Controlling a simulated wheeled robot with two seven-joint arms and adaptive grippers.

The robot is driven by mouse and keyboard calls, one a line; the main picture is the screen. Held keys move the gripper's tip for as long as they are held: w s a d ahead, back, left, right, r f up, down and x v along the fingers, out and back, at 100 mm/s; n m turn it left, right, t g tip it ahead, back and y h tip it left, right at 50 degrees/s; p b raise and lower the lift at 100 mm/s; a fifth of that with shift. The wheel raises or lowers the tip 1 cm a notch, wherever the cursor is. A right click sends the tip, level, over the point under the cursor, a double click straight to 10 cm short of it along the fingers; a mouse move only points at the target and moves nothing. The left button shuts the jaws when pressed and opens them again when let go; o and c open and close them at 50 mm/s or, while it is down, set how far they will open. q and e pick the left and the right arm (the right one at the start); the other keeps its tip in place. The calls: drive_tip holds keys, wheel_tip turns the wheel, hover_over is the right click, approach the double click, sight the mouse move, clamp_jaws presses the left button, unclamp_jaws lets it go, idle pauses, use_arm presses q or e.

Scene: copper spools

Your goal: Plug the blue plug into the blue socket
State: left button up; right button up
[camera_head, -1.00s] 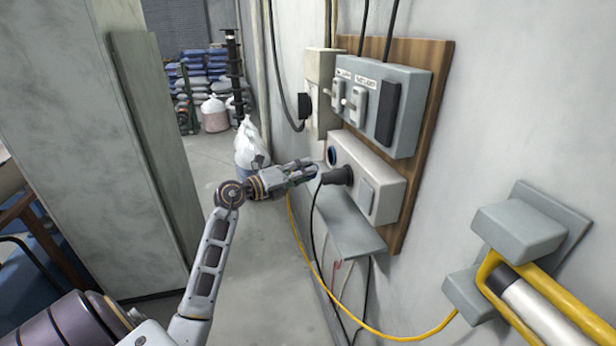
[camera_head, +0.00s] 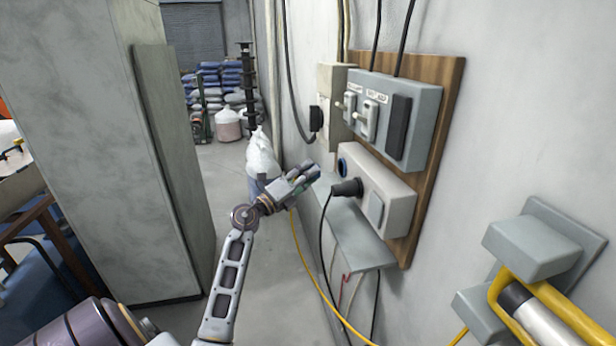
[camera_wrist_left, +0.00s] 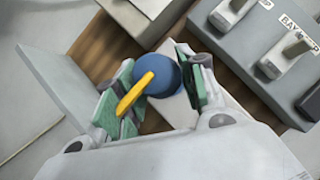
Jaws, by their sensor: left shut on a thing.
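The blue plug (camera_wrist_left: 158,77) with its yellow cable (camera_wrist_left: 136,93) sits between the green-padded fingers of my left gripper (camera_wrist_left: 155,92) in the left wrist view. My left gripper (camera_head: 311,174) is shut on it. In the head view the gripper is just left of the white socket box (camera_head: 398,202), and its fingers hide most of the plug. The blue socket (camera_head: 343,166) is at the left end of that box, a short gap right of the fingertips. My right gripper is not in view.
A black plug (camera_head: 347,188) sits in the socket box beside the blue socket. A grey switch box (camera_head: 425,100) is above, and a grey ledge (camera_head: 350,240) is below. A grey pillar (camera_head: 170,150) stands at left. The yellow cable hangs toward the floor.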

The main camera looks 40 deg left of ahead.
sight(319, 177)
use_arm(q)
drive_tip(key=shift+w+d, duration=0.1)
drive_tip(key=shift+w, duration=0.05)
idle(0.5)
drive_tip(key=shift+w+d, duration=1.75)
drive_tip(key=shift+w, duration=0.3)
drive_tip(key=shift+p, duration=0.85)
idle(1.8)
drive_tip(key=shift+w+d, duration=0.45)
drive_tip(key=shift+w, duration=0.05)
idle(1.0)
drive_tip(key=o, duration=1)
drive_tip(key=shift+o, duration=0.2)
drive_tip(key=shift+s, duration=0.1)
